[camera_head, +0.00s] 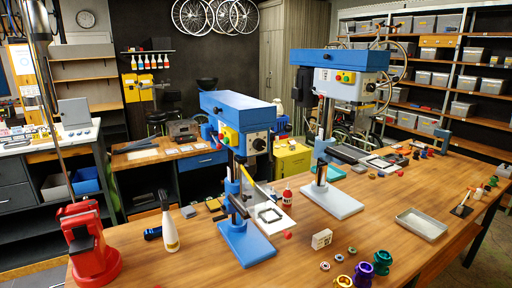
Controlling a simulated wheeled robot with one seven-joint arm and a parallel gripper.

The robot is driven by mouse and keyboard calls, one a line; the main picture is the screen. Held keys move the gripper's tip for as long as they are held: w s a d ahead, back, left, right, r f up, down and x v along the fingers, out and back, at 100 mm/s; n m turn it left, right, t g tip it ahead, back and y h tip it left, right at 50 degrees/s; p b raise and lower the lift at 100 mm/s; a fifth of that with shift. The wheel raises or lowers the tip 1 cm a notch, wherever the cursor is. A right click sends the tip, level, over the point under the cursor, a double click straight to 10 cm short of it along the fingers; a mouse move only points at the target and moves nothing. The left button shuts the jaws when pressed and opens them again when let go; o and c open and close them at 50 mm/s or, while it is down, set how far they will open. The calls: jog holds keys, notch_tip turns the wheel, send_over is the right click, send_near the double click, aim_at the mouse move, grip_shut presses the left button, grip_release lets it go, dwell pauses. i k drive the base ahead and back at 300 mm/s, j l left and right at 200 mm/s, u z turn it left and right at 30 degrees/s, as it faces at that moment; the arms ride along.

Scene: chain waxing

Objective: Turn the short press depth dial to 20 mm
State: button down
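The short press (238,110) stands at the middle of the wooden bench, with a blue head, a column and a blue base (246,246). A yellow switch box (230,138) with green and red buttons is on its front left face. A small dark round dial (259,144) sits on a pale plate right of the box; I take it for the depth dial. Its marks and setting are too small to read. My gripper is not in view.
A taller press (342,80) with a pale base (332,201) stands behind to the right. A white spray bottle (170,226) and a red stand (91,245) are left of the short press. Small parts and coloured cups (363,273) lie right of its base; a grey tray (421,223) is farther right.

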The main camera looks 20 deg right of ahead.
aim_at(258, 144)
jog(key=i+l+u, duration=0.1)
jog(key=u, duration=0.35)
jog(key=l+u, duration=0.6)
jog(key=u, duration=0.25)
jog(key=l+u, duration=0.6)
jog(key=u, duration=0.25)
jog(key=k+l+z, duration=0.15)
jog(key=i+j+u, duration=0.1)
jog(key=i+j, duration=0.05)
jog(key=j, duration=0.05)
